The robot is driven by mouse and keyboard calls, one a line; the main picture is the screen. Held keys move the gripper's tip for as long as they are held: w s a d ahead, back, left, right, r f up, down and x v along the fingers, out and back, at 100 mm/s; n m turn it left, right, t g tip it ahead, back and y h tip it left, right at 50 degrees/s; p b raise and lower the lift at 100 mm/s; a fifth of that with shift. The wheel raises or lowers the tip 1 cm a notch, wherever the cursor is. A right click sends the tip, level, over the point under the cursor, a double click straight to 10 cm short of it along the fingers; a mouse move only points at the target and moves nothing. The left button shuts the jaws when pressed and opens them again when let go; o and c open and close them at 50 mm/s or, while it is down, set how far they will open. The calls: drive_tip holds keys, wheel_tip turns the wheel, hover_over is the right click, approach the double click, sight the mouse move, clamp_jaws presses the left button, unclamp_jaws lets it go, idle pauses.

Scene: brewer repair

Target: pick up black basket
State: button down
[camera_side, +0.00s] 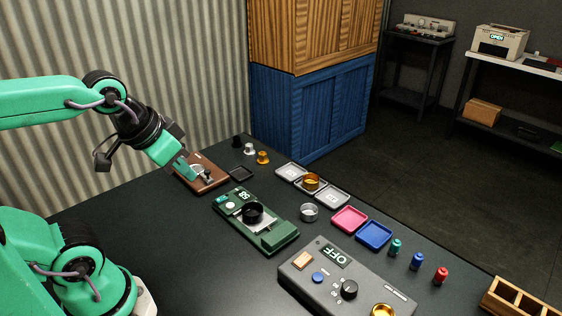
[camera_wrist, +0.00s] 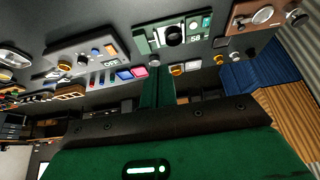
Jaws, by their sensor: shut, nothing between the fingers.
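The black basket (camera_side: 252,212) is a short round cup on the plate of the green scale (camera_side: 272,240), near the middle of the table. In the wrist view the black basket (camera_wrist: 174,36) shows upside down, on the green scale at the top. My gripper (camera_side: 186,166) is above the brown board (camera_side: 207,181), up and to the left of the basket and apart from it. In the wrist view my gripper's green fingers (camera_wrist: 157,88) are together, with nothing held.
Pink (camera_side: 349,219) and blue trays (camera_side: 374,235) lie further right. A grey control box (camera_side: 345,282) is in front. The left part of the table is clear.

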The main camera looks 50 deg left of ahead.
drive_tip(key=c, duration=2.1)
unclamp_jaws()
drive_tip(key=o, duration=1.6)
drive_tip(key=shift+w, duration=0.1)
drive_tip(key=m+g, duration=0.6)
drive_tip(key=m, duration=0.2)
hover_over(254, 205)
drive_tip(key=s+d, duration=0.2)
wheel_tip(254, 205, down, 14)
drive_tip(key=shift+w+f, duration=0.15)
drive_tip(key=shift+f, duration=1.85)
drive_tip(key=shift+w+f, duration=0.1)
drive_tip(key=shift+f, duration=1.9)
drive_tip(key=c, duration=1.2)
